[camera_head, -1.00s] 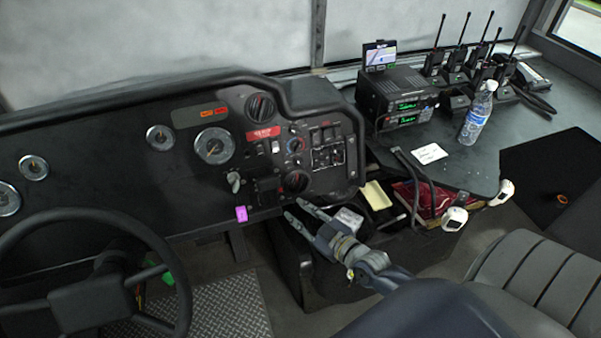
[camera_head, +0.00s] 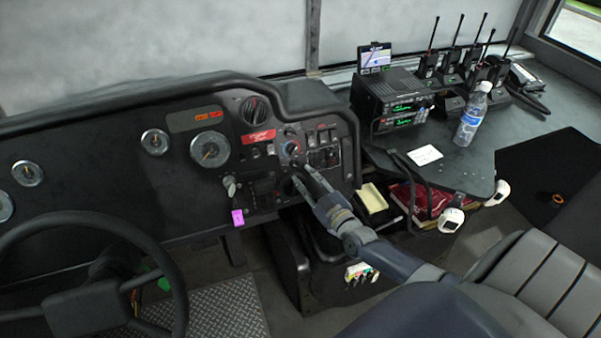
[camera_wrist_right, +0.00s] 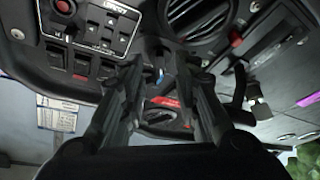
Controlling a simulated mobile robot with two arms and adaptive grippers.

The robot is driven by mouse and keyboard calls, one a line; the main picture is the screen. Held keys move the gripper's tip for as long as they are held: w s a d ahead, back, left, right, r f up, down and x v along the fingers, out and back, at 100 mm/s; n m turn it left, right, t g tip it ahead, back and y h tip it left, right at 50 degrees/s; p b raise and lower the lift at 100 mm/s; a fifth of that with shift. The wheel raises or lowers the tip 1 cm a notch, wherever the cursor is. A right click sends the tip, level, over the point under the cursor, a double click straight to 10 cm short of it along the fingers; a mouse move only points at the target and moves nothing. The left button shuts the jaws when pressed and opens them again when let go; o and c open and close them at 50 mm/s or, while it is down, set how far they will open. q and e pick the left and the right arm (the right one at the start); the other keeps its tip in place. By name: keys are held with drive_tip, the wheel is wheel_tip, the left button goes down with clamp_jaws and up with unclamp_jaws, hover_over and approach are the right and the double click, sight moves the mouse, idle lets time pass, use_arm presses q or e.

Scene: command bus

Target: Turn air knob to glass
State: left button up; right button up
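The black dashboard control panel holds a small round knob (camera_head: 291,148) with a blue and red ring. My right gripper (camera_head: 303,174) is close in front of the panel, just below the ringed knob. In the right wrist view its fingers (camera_wrist_right: 165,78) are apart, with blue and red marked controls beyond the gap. Contact cannot be told. My left gripper is not in view.
A key (camera_head: 230,187) with a pink tag (camera_head: 237,217) hangs left of the gripper. Switches (camera_head: 323,137) sit right of the knob. The steering wheel (camera_head: 160,255) is at left; a radio (camera_head: 398,108) and bottle (camera_head: 472,118) stand on the right counter.

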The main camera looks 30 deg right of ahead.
sight(298, 168)
drive_tip(key=shift+w+d, duration=0.1)
drive_tip(key=shift+w, duration=1.9)
clamp_jaws()
drive_tip(key=shift+r, duration=0.1)
